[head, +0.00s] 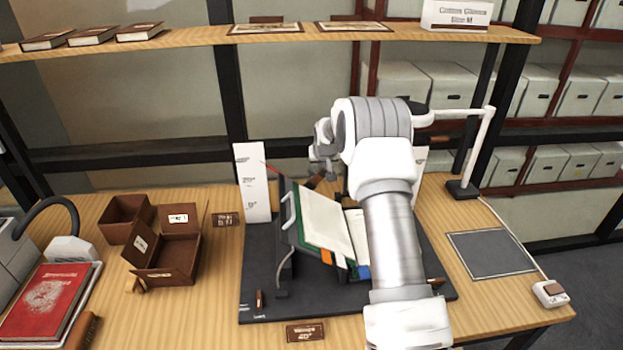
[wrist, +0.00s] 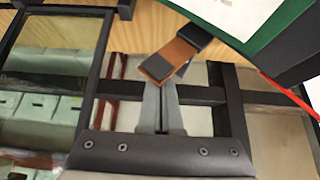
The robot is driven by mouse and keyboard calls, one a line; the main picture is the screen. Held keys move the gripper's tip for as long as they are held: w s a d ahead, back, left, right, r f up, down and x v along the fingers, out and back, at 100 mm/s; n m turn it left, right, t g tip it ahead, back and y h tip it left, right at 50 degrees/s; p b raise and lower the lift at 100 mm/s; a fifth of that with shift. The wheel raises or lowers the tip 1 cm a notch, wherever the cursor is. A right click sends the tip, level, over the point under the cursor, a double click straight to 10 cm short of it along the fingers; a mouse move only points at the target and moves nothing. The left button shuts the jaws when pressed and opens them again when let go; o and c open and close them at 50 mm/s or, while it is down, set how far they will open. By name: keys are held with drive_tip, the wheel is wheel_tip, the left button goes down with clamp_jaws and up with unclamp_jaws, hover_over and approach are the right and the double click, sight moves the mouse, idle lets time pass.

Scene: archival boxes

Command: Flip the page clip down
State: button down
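The page clip (wrist: 171,60) is a short brown strip with dark parts, joined to a dark arm beside the book's page corner in the wrist view. It also shows in the head view as a small brown piece (head: 316,180) at the book's top edge, tilted up off the page. The open book (head: 324,222) has white pages and a green border and lies tilted on a dark cradle. My gripper (wrist: 161,86) has its two grey fingers together, with their tips beside the clip's free end. I cannot tell whether they touch it. In the head view my arm hides part of the book.
A white upright card (head: 252,183) stands left of the cradle on the dark mat (head: 262,280). Brown open boxes (head: 168,258) and a red book (head: 48,300) are further left. A lamp (head: 463,188) and a grey pad (head: 490,253) are at the right. A shelf (head: 200,36) spans the back.

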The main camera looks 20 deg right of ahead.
sight(323, 177)
drive_tip(key=shift+s+a+f+b, duration=0.15)
drive_tip(key=shift+s+b, duration=0.15)
drive_tip(key=shift+s, duration=0.4)
drive_tip(key=shift+s+a+f+b, duration=0.1)
drive_tip(key=shift+s+b, duration=0.25)
drive_tip(key=shift+s, duration=0.35)
drive_tip(key=shift+s+a+f+b, duration=0.15)
drive_tip(key=shift+s+b, duration=0.15)
drive_tip(key=shift+s, duration=0.4)
drive_tip(key=w+r+p, duration=0.3)
drive_tip(key=r+p, duration=0.2)
drive_tip(key=r, duration=0.5)
drive_tip(key=shift+d+p, duration=0.3)
drive_tip(key=shift+r, duration=0.1)
